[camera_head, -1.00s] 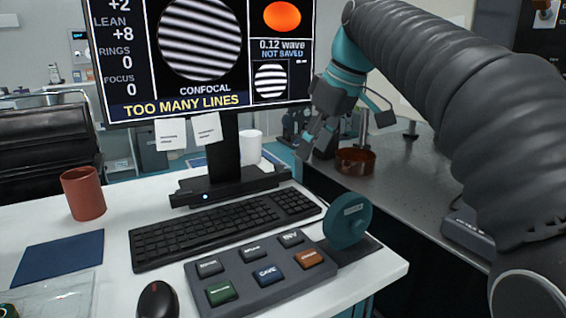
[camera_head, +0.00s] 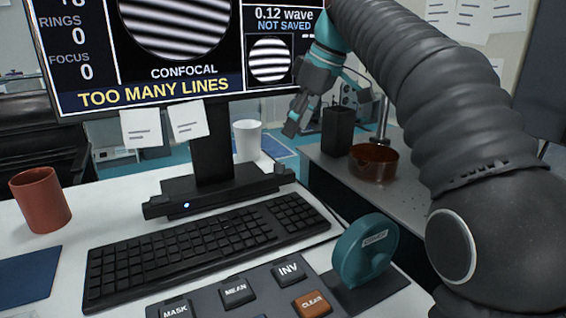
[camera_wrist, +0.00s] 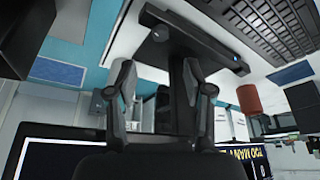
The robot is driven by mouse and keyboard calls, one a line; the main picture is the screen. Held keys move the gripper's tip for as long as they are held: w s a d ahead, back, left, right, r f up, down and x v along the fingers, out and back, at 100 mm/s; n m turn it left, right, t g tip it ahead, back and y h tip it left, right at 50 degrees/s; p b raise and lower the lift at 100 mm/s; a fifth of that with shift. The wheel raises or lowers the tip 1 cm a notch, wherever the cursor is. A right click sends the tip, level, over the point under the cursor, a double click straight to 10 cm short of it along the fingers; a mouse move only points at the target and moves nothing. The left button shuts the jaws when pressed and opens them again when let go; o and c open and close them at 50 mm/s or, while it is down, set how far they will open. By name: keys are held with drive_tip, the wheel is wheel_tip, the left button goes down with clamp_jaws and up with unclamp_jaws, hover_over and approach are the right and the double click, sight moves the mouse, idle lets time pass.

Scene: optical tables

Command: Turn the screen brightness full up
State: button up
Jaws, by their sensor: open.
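The screen (camera_head: 150,95) shows striped fringes, "TOO MANY LINES" and "NOT SAVED"; its top is out of view. Below it, a dark bar (camera_head: 215,199) with a small blue light lies across the stand foot. A small knob-like part (camera_head: 284,172) sits at its right end. In the wrist view the bar (camera_wrist: 205,50) runs across the upper middle, with a round knob-like part (camera_wrist: 161,33) at its left end. My gripper (camera_head: 295,118) is open and empty, right of the screen and above the bar's right end. Its fingers (camera_wrist: 158,75) are spread in the wrist view.
A keyboard (camera_head: 205,240), a button panel (camera_head: 240,292) and a teal wheel (camera_head: 352,262) are in front. A red mug (camera_head: 40,200) stands left, a white cup (camera_head: 247,140) behind the stand. An amber dish (camera_head: 374,165) and dark container (camera_head: 337,130) stand on the table at right.

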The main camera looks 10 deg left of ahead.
sight(279, 164)
drive_tip(key=b+x, duration=0.2)
drive_tip(key=x, duration=0.8)
drive_tip(key=shift+c, duration=0.3)
clamp_jaws()
